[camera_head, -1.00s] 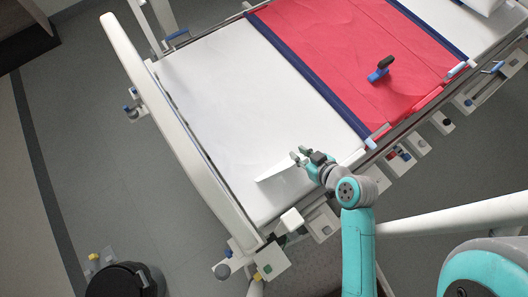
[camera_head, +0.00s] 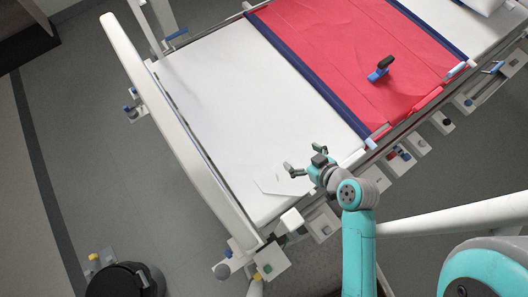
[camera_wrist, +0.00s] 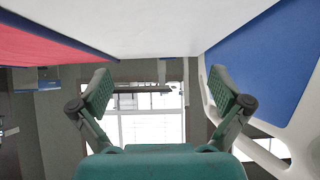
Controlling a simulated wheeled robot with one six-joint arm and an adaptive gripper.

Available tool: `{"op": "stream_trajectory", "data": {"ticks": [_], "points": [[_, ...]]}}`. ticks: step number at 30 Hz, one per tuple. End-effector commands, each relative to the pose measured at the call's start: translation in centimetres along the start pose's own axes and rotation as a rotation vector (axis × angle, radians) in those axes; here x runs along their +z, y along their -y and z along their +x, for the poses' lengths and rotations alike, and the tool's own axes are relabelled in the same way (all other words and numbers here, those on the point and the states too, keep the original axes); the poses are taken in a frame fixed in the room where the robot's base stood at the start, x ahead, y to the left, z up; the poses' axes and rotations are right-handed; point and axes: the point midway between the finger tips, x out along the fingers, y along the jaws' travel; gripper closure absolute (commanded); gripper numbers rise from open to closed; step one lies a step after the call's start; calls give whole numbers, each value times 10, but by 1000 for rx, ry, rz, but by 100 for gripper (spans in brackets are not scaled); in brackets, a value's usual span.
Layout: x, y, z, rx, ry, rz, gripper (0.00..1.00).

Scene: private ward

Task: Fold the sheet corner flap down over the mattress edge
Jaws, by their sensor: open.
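The white sheet corner flap (camera_head: 278,186) lies at the near corner of the white mattress (camera_head: 235,110), in front of my gripper. It looks low and nearly flat against the bed, but white on white hides its exact fold. My gripper (camera_head: 303,161) is open and empty at the mattress's near side edge, just beside the flap, apart from it as far as I can tell. In the wrist view my gripper's fingers (camera_wrist: 162,92) are spread with nothing between them. A white surface (camera_wrist: 160,28) fills the top there; I cannot pick out the flap in it.
A red blanket (camera_head: 350,50) with dark blue borders covers the bed's middle, with a blue and black object (camera_head: 380,68) on it. The long white end board (camera_head: 175,125) bounds the bed. Rail fittings (camera_head: 400,152) line the near side. A black bin (camera_head: 125,280) stands on the floor.

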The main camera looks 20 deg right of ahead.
Motion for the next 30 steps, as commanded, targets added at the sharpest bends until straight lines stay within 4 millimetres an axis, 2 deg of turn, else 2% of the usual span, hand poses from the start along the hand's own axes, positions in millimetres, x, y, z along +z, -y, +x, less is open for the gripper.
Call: {"op": "stream_trajectory", "data": {"ticks": [8, 24, 30], "points": [[-2, 0, -1, 0, -1, -1, 0], [-54, -1, -42, 1, -3, -2, 0], [-62, 0, -50, 0, 0, -1, 0]]}}
